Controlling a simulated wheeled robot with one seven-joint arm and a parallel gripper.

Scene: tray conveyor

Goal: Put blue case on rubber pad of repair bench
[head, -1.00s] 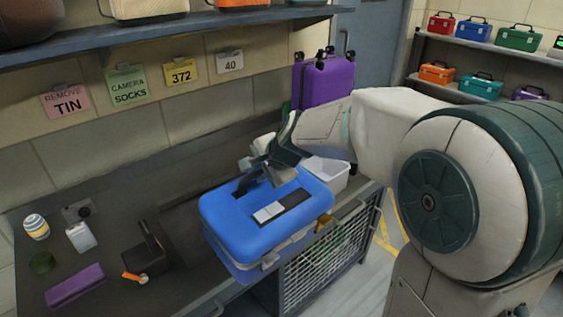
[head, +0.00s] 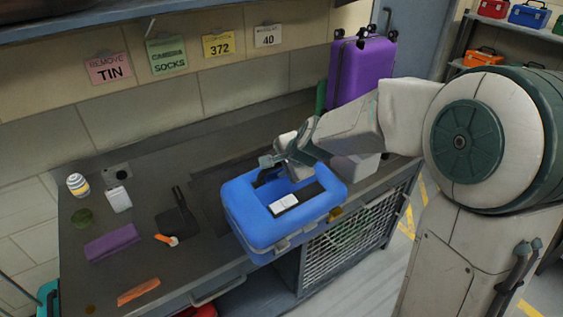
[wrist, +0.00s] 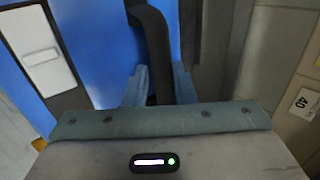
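The blue case (head: 238,205), with a black panel and white label on its lid, is at the front edge of the bench and partly overhangs it. I cannot tell whether it rests or hangs just above. My gripper (head: 277,168) is at the case's black handle. In the wrist view my gripper (wrist: 160,88) has a finger on each side of the handle (wrist: 157,45), close against it. A darker flat rectangle on the bench, seemingly the rubber pad (head: 207,180), shows left of and behind the case. The case hides the rest of it.
On the bench's left lie a purple block (head: 112,243), a striped jar (head: 78,185), a white box (head: 118,199), a black tool (head: 176,222) and an orange strip (head: 138,291). A purple suitcase (head: 360,70) stands behind right. A white bin (head: 355,168) is right of the case.

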